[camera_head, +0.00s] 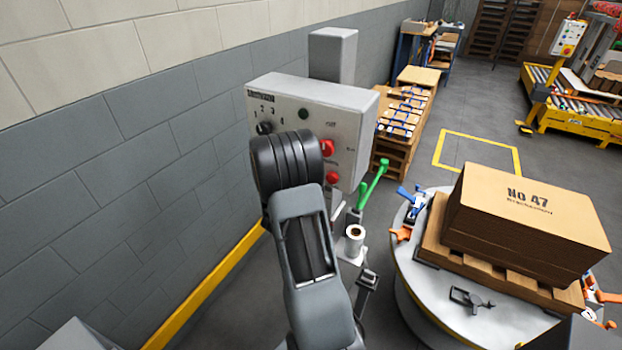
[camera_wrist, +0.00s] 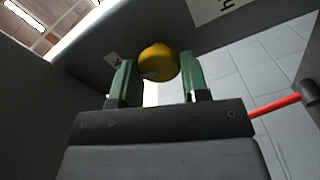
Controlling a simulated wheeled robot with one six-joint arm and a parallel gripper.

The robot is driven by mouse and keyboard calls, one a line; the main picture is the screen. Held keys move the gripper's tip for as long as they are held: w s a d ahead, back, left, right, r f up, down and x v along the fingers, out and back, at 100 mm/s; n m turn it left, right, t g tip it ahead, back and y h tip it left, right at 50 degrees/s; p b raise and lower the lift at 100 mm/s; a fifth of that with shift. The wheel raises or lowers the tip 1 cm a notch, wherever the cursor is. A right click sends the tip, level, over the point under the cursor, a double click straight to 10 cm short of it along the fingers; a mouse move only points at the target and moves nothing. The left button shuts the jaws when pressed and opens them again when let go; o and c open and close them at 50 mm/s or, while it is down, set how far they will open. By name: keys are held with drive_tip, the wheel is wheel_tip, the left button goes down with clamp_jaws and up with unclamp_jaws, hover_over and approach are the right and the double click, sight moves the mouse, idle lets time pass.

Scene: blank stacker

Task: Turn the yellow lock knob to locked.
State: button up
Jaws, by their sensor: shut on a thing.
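The yellow lock knob (camera_wrist: 158,62) shows in the wrist view as a round yellow ball under the grey panel. My gripper (camera_wrist: 156,75) has its two green fingers on either side of it and is shut on it. The knob's pointer and lock markings cannot be read. In the head view my dark arm covers the lower left of the control box (camera_head: 340,118), and the knob and my fingertips are hidden behind it.
A red rod (camera_wrist: 275,106) lies right of my fingers in the wrist view. A turntable (camera_head: 430,290) with stacked cardboard (camera_head: 525,212) stands right. A grey wall (camera_head: 110,150) is left.

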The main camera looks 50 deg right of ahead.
drive_tip(key=shift+n+p, duration=0.45)
drive_tip(key=shift+n, duration=0.35)
drive_tip(key=o, duration=0.9)
drive_tip(key=shift+a, duration=0.15)
drive_tip(key=v, duration=1.3)
drive_tip(key=shift+a+f+b, duration=0.1)
drive_tip(key=shift+a+b, duration=0.2)
